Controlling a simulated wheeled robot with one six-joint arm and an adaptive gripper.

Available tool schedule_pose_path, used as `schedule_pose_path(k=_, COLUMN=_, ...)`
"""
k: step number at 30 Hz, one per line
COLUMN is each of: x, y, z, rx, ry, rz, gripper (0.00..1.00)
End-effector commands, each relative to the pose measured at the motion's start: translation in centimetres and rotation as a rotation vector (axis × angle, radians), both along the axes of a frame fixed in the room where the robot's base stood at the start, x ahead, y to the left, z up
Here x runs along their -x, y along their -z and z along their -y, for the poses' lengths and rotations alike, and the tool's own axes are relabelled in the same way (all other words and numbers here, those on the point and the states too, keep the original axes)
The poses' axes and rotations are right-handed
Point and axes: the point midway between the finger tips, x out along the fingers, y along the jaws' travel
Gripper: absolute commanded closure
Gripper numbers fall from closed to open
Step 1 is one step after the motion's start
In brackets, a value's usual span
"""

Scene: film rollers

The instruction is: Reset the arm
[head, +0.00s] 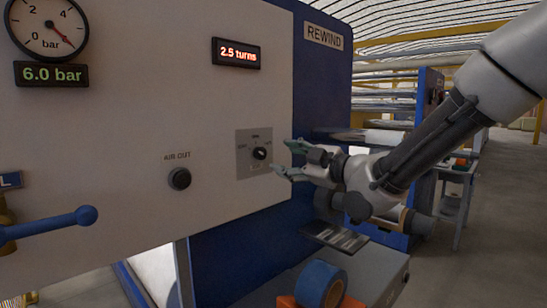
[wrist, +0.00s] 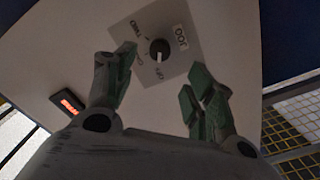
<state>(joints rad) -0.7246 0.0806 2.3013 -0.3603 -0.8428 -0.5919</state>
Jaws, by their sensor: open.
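My gripper (head: 290,160) is open and empty in the head view, just in front of the white panel. Its two green-grey fingers are spread beside a black rotary knob (head: 260,153) on a grey plate (head: 243,165). In the wrist view my gripper (wrist: 155,88) also shows open, with the knob (wrist: 159,50) beyond and between the fingertips. The fingers do not appear to touch the knob. The knob's plate (wrist: 181,69) carries the label JOG and other markings. My arm comes in from the upper right of the head view.
The panel (head: 110,130) bears a pressure gauge (head: 45,25), a 6.0 bar display (head: 51,74), a 2.5 turns display (head: 236,53) and an AIR OUT button (head: 179,178). A blue lever (head: 50,226) sticks out at left. A blue roll (head: 320,285) sits below. Floor is open at right.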

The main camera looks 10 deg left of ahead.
Motion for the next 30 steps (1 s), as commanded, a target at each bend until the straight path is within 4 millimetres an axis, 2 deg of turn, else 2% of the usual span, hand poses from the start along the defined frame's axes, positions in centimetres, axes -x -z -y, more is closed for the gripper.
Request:
schedule_pose_path(k=3, x=0.9, y=-0.1, z=1.4, rx=-0.001, ry=0.0, rz=0.002, gripper=0.46)
schedule_pose_path(k=6, x=1.3, y=0.0, z=2.0, rx=0.0, ry=-0.001, rz=0.001, gripper=0.46)
schedule_pose_path(k=17, x=1.4, y=0.0, z=2.1, rx=-0.004, ry=-0.001, rz=-0.008, gripper=0.46)
schedule_pose_path(k=20, x=1.0, y=1.8, z=2.5, rx=0.032, ry=0.025, rz=-0.09, gripper=0.46)
schedule_pose_path(k=22, x=0.5, y=4.8, z=3.5, rx=0.093, ry=0.074, rz=-0.205, gripper=0.46)
schedule_pose_path(k=23, x=0.4, y=6.5, z=4.2, rx=0.129, ry=0.105, rz=-0.271, gripper=0.46)
schedule_pose_path(k=24, x=0.5, y=9.1, z=5.5, rx=0.184, ry=0.155, rz=-0.369, gripper=0.46)
schedule_pose_path(k=26, x=1.2, y=12.2, z=8.3, rx=0.257, ry=0.244, rz=-0.52, gripper=0.46)
schedule_pose_path(k=27, x=1.8, y=13.8, z=10.9, rx=0.298, ry=0.319, rz=-0.619, gripper=0.46)
schedule_pose_path(k=29, x=3.1, y=15.4, z=15.5, rx=0.341, ry=0.444, rz=-0.767, gripper=0.46)
schedule_pose_path(k=30, x=4.2, y=16.1, z=18.7, rx=0.359, ry=0.529, rz=-0.86, gripper=0.46)
